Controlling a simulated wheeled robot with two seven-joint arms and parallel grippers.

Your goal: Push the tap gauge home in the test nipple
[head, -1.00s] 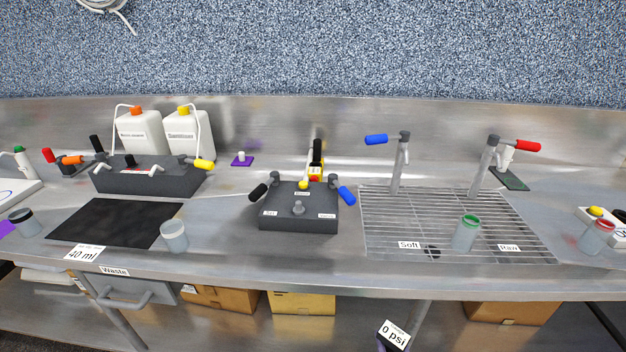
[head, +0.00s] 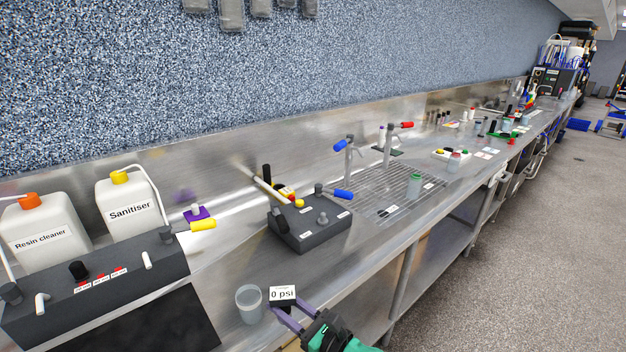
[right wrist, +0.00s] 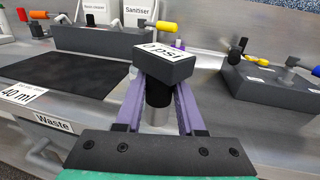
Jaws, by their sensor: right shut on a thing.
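The tap gauge (head: 283,293) is a dark block with a white "0 psi" face. My right gripper (head: 285,308) has its purple fingers closed on it, near the counter's front edge. In the right wrist view the gauge (right wrist: 165,66) sits between the fingers, with a black and silver stem below it. A short grey upright stub on the dark tap block (head: 292,240) looks like the test nipple (head: 322,218). The gauge is well apart from it, nearer to me and to the left. My left gripper is not in view.
A clear cup (head: 249,303) stands just left of the gauge. The tap block carries a blue lever (head: 343,194) and a yellow knob (head: 299,203). A drain grid (head: 385,190) with two taps lies beyond. A larger dark block (head: 110,285) is at left.

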